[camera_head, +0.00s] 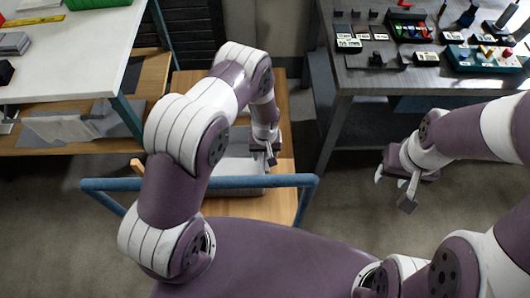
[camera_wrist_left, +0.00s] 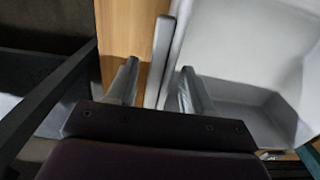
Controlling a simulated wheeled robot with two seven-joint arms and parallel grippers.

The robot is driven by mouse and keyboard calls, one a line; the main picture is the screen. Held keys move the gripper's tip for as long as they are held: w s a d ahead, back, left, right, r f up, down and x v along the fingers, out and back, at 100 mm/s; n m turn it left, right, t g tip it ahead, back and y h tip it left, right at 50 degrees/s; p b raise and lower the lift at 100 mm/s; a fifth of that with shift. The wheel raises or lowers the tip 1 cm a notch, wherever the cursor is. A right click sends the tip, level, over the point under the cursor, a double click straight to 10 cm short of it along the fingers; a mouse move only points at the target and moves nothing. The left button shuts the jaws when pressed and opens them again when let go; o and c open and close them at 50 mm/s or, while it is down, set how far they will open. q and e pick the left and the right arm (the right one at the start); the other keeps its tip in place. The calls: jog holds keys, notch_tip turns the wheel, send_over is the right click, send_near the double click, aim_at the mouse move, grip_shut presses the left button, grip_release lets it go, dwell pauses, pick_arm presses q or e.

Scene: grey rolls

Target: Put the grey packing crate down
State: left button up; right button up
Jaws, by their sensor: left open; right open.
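The grey packing crate (camera_head: 234,167) sits on the wooden deck of a cart (camera_head: 277,208), partly hidden behind my left arm in the head view. In the left wrist view the pale crate (camera_wrist_left: 245,45) fills the right side, with its inside showing. My left gripper (camera_head: 263,158) is open at the crate's right-hand side. In the left wrist view, the crate's wall runs between the two spread fingers of the left gripper (camera_wrist_left: 157,88), with a gap visible on each side. My right gripper (camera_head: 393,188) is open and empty, away from the crate, over the floor at right.
The cart's blue handrail (camera_head: 245,182) crosses in front of the crate. A white-topped table (camera_head: 85,55) with a wooden lower shelf (camera_head: 150,85) stands at left. A dark table (camera_head: 395,78) with tools and small boxes stands at right. Floor is clear below the right gripper.

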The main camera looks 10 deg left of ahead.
pick_arm(q)
notch_tip(320, 180, up, 21)
jog(key=s+a+m, duration=0.1)
jog(key=s+a, duration=0.2)
jog(key=s+a+r+m+t, duration=0.1)
jog(key=s+a+r+m, duration=0.1)
jog(key=s+r, duration=0.6)
jog(key=s, duration=0.2)
jog(key=shift+s+a+r, duration=0.15)
jog(key=shift+s+a, duration=0.25)
